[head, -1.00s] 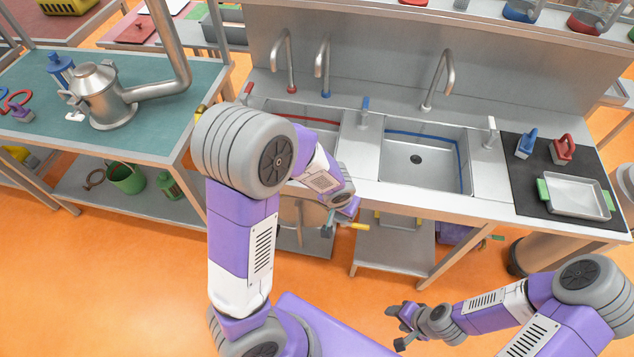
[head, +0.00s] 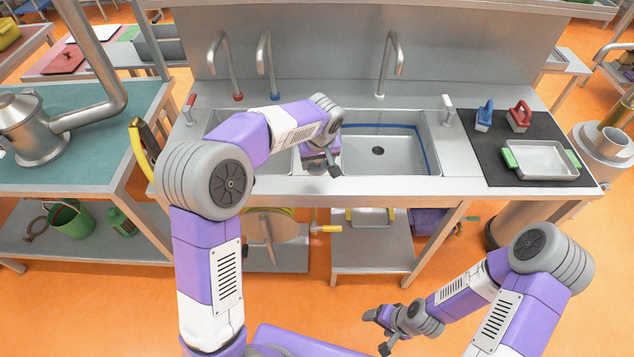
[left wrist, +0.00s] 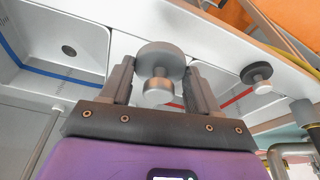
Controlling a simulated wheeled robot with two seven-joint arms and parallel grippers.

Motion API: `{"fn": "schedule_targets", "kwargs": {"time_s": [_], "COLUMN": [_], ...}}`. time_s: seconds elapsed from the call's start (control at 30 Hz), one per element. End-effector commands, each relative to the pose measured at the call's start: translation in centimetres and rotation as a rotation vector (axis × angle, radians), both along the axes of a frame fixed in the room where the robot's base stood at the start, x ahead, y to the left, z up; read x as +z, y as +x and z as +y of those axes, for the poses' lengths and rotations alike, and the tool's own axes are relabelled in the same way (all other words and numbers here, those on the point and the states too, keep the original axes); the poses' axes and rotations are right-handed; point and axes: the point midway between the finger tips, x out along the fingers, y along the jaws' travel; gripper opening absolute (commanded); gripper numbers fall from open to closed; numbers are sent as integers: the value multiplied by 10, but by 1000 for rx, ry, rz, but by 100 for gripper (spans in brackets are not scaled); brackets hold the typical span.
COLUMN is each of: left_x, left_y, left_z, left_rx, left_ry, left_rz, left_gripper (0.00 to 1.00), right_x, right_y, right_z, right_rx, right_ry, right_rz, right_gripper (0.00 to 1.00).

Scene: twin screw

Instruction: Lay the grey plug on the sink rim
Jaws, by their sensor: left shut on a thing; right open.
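My left gripper (head: 325,168) is above the sink counter, near the divider between the two basins. In the left wrist view, my left gripper (left wrist: 160,88) is shut on the grey plug (left wrist: 158,58), a round disc with a paler knob, held between the fingers. My right gripper (head: 376,331) is open and empty, low over the orange floor.
The right basin (head: 400,160) has a blue line and an open drain (head: 378,150). Taps stand behind. A black mat (head: 480,178) with a tray (head: 541,160) lies to the right.

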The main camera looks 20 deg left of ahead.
Motion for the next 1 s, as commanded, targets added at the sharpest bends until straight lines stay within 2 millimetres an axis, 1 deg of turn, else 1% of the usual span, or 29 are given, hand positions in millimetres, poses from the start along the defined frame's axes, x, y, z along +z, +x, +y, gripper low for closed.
{"fn": "schedule_targets", "kwargs": {"time_s": [0.03,0.1,0.27,0.5,0.53,0.6,0.8,0.93,0.97,1.0], "left_x": [-10,-17,-29,-67,-70,-72,-71,-75,-75,-74], "left_y": [0,0,0,0,0,0,0,0,0,0], "left_z": [1,1,0,1,1,1,1,1,1,1], "left_rx": [1,1,-1,-1,-1,0,0,-1,-1,-1], "left_ry": [1,0,0,1,1,0,1,1,0,0], "left_rz": [2,0,0,1,-1,-2,-3,-3,-2,-2], "left_gripper": [30,30,30,30,30,30,30,30,64,70], "right_x": [-3,-4,-6,-14,-14,-14,-14,-18,-18,-17], "right_y": [0,0,0,0,0,0,0,0,0,0], "right_z": [0,0,0,0,0,0,0,0,0,0], "right_rx": [0,0,0,0,0,0,0,0,0,0], "right_ry": [0,0,0,0,0,0,0,0,0,0], "right_rz": [0,0,0,0,0,0,0,0,0,0], "right_gripper": [72,72,72,72,72,72,72,72,72,72]}}
